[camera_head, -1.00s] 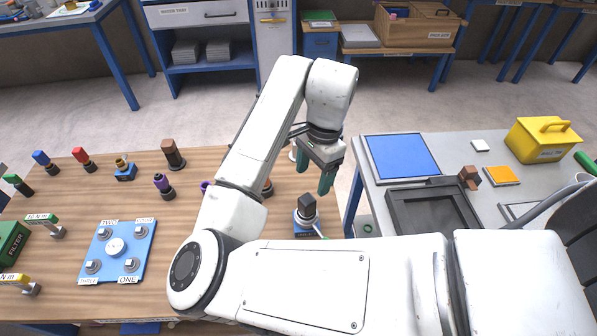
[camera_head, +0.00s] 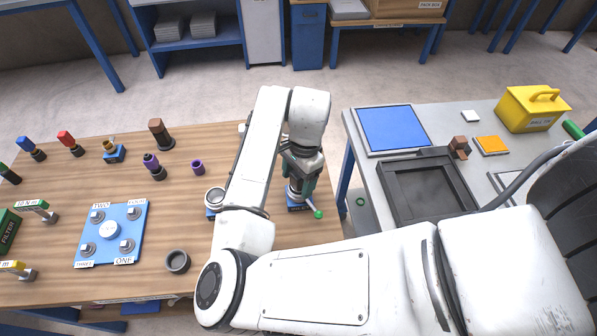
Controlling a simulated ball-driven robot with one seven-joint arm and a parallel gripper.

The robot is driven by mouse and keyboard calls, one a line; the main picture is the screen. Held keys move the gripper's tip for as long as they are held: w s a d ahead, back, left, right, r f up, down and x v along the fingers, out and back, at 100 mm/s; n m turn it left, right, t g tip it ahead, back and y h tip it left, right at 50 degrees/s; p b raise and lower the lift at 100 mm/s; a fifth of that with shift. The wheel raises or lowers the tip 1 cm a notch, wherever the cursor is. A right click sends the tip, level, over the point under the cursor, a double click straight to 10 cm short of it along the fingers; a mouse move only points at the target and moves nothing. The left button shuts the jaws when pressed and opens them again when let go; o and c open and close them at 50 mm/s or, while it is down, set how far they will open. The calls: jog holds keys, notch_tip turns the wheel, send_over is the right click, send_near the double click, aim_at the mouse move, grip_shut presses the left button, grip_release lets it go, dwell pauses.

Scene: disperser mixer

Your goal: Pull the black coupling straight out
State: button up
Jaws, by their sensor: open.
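My gripper (camera_head: 300,188) points down over the small blue-based fixture (camera_head: 296,208) near the right edge of the wooden table. Its green fingers are open and low, close around the top of the fixture. The black coupling is largely hidden behind the gripper and fingers, and I cannot tell whether the fingers touch it. A lever with a green knob (camera_head: 318,214) sticks out from the fixture toward the lower right.
A blue plate (camera_head: 110,249) with labelled posts, a dark ring (camera_head: 177,261), a purple ring (camera_head: 198,167) and a brown-topped post (camera_head: 161,134) stand on the table's left. A grey bench with a black tray (camera_head: 427,190) lies right, across a gap.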

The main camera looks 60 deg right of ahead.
jog(key=c, duration=1.2)
jog(key=shift+c, duration=0.2)
jog(key=shift+r, duration=0.15)
jog(key=shift+r+p, duration=2.75)
jog(key=shift+r, duration=0.1)
jog(key=shift+r+p, duration=0.95)
jog(key=shift+r, duration=1.05)
